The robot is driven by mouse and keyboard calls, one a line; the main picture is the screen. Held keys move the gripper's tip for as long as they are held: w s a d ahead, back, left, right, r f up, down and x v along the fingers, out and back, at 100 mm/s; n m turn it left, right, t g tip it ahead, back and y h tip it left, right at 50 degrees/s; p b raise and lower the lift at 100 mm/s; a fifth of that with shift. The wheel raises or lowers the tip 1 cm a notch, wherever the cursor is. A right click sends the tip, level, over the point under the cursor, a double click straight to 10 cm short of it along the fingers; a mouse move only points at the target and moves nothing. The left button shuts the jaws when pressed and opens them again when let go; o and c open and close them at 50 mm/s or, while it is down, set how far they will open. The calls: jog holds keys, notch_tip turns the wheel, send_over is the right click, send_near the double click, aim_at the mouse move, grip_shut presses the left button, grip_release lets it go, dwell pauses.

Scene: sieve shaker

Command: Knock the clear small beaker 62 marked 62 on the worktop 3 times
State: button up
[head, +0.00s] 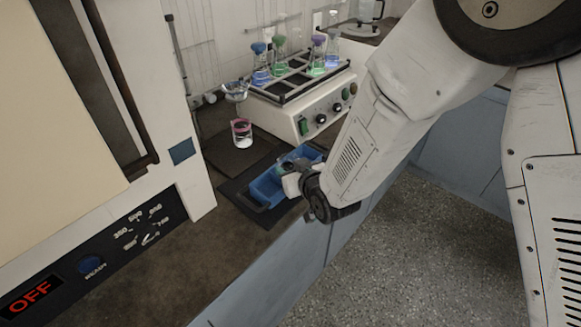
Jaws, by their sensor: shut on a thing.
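My gripper (290,180) is low over the right side of a blue tray (264,190), close to the worktop's front edge. It is shut on a small, dark greenish, partly see-through object (287,167). My wrist and fingers partly hide this object, and I cannot read any mark on it, so I cannot tell if it is beaker 62. The worktop (165,250) is dark brown. A small clear vessel (241,133) with a pink upper part and white contents stands on a dark mat behind the tray.
A white device (300,110) with knobs carries a rack of flasks with coloured tops behind the tray. A large white appliance (90,130) with an OFF display stands at left. The worktop in front of the appliance is clear. A glass vessel (236,90) stands near the rack.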

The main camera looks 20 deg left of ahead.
aim_at(284, 156)
jog(key=shift+w+a+r, duration=0.1)
jog(key=shift+r, duration=1.5)
jog(key=shift+f, duration=0.1)
notch_tip(284, 156, down, 4)
jog(key=shift+r, duration=0.15)
jog(key=shift+f, duration=0.25)
jog(key=shift+c, duration=0.6)
jog(key=shift+r, duration=2.05)
